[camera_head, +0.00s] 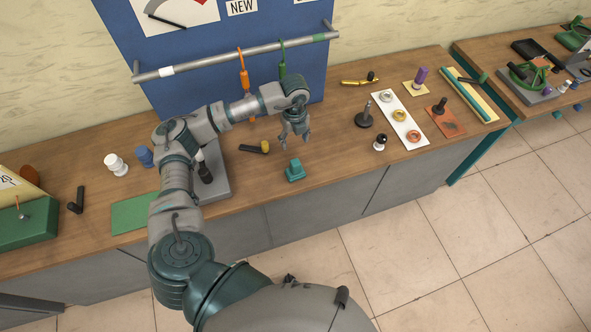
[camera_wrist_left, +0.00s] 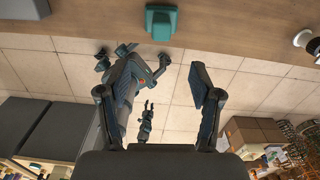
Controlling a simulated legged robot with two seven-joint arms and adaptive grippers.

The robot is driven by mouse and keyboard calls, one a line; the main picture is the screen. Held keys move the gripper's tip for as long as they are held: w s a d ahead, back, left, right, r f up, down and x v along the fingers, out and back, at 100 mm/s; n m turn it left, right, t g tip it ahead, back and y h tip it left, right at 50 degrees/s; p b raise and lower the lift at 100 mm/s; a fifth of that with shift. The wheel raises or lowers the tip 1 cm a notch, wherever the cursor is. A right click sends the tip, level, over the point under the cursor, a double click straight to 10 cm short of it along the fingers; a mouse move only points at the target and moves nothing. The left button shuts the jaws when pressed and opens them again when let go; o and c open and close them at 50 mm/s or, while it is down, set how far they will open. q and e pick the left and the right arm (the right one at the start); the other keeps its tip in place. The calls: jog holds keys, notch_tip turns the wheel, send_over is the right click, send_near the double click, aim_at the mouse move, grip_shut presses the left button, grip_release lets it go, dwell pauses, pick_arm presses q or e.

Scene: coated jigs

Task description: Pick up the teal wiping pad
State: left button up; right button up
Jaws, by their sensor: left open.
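The teal wiping pad (camera_head: 295,172) sits on the wooden bench close to its front edge, with a raised block on top. It also shows at the top of the left wrist view (camera_wrist_left: 161,22), on the bench near the edge. My left gripper (camera_head: 293,138) is open and empty, hanging above the bench just behind the pad and apart from it. In the left wrist view its two fingers (camera_wrist_left: 155,90) are spread, with the floor between them. Part of what looks like my other arm shows small below; its jaw state is unclear.
A grey block (camera_head: 212,180) stands further left, partly behind my arm. To the right are a black-and-white knob (camera_head: 380,142) and a white strip with rings (camera_head: 400,118). A rail (camera_head: 210,62) runs behind.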

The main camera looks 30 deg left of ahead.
aim_at(293, 161)
pick_arm(q)
jog(key=f, duration=0.3)
jog(key=f+p, duration=0.1)
jog(key=f, duration=0.7)
jog(key=shift+a+f, duration=0.2)
jog(key=shift+a, duration=0.2)
jog(key=f, duration=0.2)
jog(key=d+f+p, duration=0.1)
jog(key=f, duration=0.2)
jog(key=shift+w+d+f, duration=0.1)
jog(key=shift+d, duration=0.05)
jog(key=shift+a, duration=0.25)
jog(key=c, duration=0.7)
grip_shut()
